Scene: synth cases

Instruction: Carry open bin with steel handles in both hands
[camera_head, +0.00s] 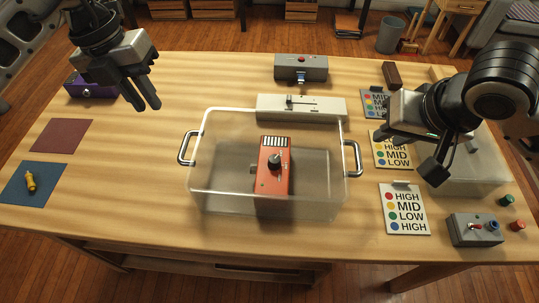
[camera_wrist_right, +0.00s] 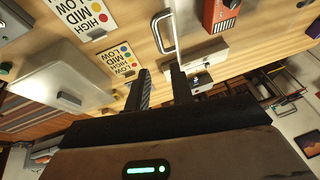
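The open bin (camera_head: 215,125) is clear plastic and stands upright on the table's middle. It has a steel left handle (camera_head: 187,148) and a steel right handle (camera_head: 352,158), which also shows in the right wrist view (camera_wrist_right: 163,35). An orange-red box with a black knob (camera_head: 270,180) shows through the bin and appears to be inside it. My left gripper (camera_head: 148,103) is open and empty, above the table, behind and left of the left handle. My right gripper (camera_head: 455,163) is open and empty, right of the right handle and apart from it; its fingers (camera_wrist_right: 162,88) show a gap.
A white device (camera_head: 320,107) lies just behind the bin, with a grey box (camera_head: 300,68) farther back. Label cards (camera_head: 404,210), a switch box (camera_head: 475,230) and a translucent container (camera_head: 480,178) are at right. A yellow object (camera_head: 31,182) lies on a blue mat at left.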

